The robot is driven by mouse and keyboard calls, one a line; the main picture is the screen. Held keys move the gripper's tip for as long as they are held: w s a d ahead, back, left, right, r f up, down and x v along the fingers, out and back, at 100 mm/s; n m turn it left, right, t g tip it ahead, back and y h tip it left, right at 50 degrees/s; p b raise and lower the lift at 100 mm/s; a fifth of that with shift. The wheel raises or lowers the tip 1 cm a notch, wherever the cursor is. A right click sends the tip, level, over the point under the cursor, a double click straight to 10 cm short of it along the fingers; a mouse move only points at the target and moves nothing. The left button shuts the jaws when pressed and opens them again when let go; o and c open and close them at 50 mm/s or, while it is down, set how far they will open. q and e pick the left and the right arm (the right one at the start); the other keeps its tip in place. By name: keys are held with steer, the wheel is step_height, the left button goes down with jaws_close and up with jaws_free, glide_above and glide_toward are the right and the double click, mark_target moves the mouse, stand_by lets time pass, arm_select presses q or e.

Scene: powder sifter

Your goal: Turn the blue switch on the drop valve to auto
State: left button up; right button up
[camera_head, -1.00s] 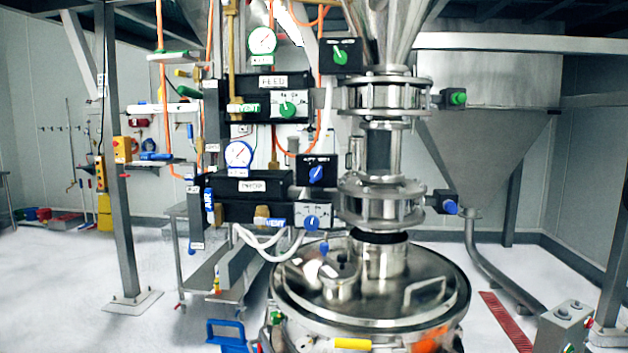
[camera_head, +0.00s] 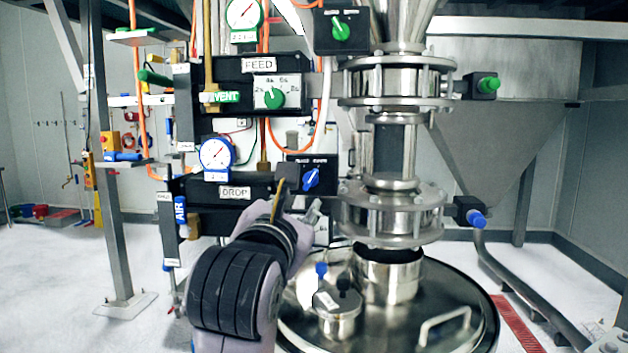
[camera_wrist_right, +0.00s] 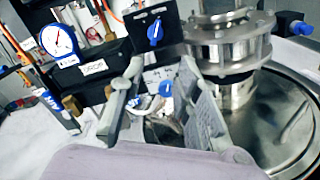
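The DROP valve panel is a black box (camera_head: 205,187) with a white DROP label. A blue switch (camera_head: 311,180) sits on a small black box at its upper right; its handle is tilted and its lettering is too small to read. It also shows in the wrist view (camera_wrist_right: 155,33). A lower blue knob (camera_wrist_right: 165,87) on a pale plate shows between my fingers in the wrist view; my gripper hides it in the head view. My right gripper (camera_head: 302,197) is open and empty in front of the panel, just below and left of the upper switch. My left gripper is out of view.
The FEED panel (camera_head: 215,82) with green knobs is above. Steel valve flanges (camera_head: 390,215) stand close to the right of the switches. A round vessel lid (camera_head: 455,285) lies below. A blue-rimmed gauge (camera_head: 217,154) and orange hoses are to the left.

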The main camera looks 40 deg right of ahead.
steer(key=p, duration=0.2)
glide_toward(310, 181)
steer(key=shift+y, duration=0.3)
steer(key=p+x, duration=0.1)
steer(key=x, duration=0.3)
steer(key=p+x, duration=0.2)
steer(key=x, duration=0.2)
steer(key=shift+s+r, duration=0.1)
steer(key=shift+r, duration=0.15)
steer(key=shift+w+d+f, duration=0.1)
steer(key=shift+w+d, duration=0.2)
steer(key=shift+d, duration=0.1)
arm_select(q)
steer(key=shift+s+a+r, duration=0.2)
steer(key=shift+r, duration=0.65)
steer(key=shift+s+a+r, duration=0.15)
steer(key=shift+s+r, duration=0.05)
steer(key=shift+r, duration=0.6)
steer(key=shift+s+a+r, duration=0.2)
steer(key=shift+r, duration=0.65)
arm_select(e)
jaws_close()
